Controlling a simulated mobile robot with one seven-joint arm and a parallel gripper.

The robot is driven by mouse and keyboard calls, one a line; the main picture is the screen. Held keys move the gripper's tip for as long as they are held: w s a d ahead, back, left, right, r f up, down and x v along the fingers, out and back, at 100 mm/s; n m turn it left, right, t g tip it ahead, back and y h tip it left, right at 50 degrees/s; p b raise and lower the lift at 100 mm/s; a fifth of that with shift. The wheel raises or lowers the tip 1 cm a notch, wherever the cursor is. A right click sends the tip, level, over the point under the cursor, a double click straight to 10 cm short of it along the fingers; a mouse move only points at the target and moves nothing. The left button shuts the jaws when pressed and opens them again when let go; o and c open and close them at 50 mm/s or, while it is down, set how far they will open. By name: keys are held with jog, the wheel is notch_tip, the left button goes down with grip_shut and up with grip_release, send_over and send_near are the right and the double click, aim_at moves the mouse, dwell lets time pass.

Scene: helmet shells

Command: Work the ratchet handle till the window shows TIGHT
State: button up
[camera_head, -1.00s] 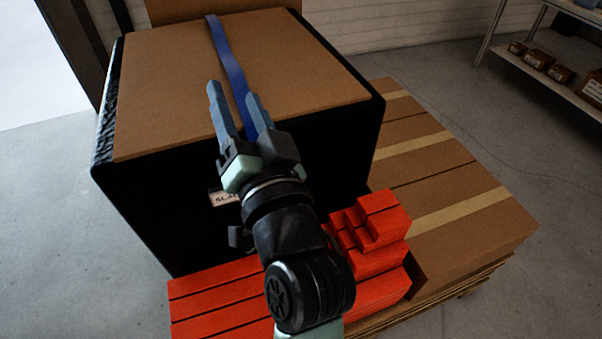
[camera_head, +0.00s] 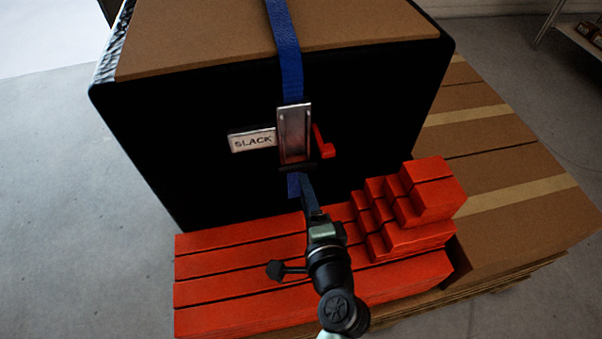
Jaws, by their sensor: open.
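The ratchet (camera_head: 294,135) is on the front face of the black crate, on a blue strap (camera_head: 285,45). Its silver, upright plate looks like the handle. A red lever (camera_head: 325,149) sticks out at its right side. The label window (camera_head: 252,140) to its left reads SLACK. My gripper (camera_head: 305,182) is just below the ratchet, fingers pointing up toward it, in front of the strap's lower end. It is seen edge-on, open, with nothing visible between the fingers. Whether a fingertip touches the ratchet cannot be told.
The black crate (camera_head: 180,130) has a brown top. Stacked red blocks (camera_head: 240,290) lie in front of it, with a stepped red pile (camera_head: 415,205) right of my gripper. Brown cartons (camera_head: 510,165) stand on the right. Grey floor is free on the left.

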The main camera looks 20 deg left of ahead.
aim_at(298, 170)
jog(key=x, duration=0.6)
jog(key=shift+b, duration=0.3)
jog(key=shift+c, duration=0.2)
grip_shut()
dwell(0.9)
